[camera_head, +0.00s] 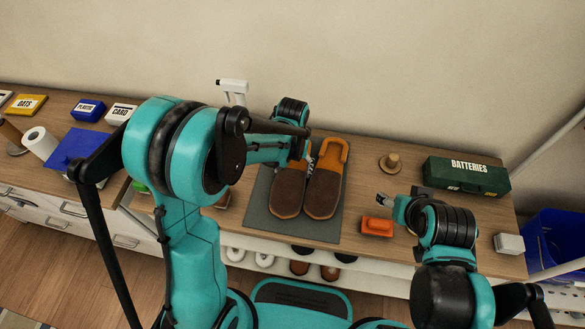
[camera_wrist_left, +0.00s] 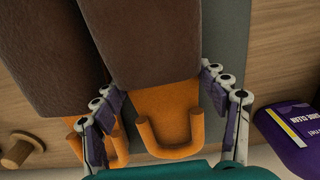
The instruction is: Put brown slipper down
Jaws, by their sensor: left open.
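Two brown slippers with orange heel ends lie side by side on a grey mat (camera_head: 258,208), the left slipper (camera_head: 288,190) and the right slipper (camera_head: 324,190). My left gripper (camera_head: 308,158) is at their heel end. In the left wrist view the open fingers of my left gripper (camera_wrist_left: 163,90) stand on either side of one slipper (camera_wrist_left: 150,40), around its orange heel, apart from its sides as far as I can see. The other slipper (camera_wrist_left: 45,60) lies beside it there. My right gripper (camera_head: 384,198) is right of the mat; its finger opening is unclear.
A wooden peg (camera_head: 390,163), a green batteries box (camera_head: 466,176) and an orange object (camera_head: 377,227) stand right of the mat. A purple container (camera_wrist_left: 292,136) lies near the left gripper in the wrist view. More footwear (camera_head: 300,267) sits on the shelf below.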

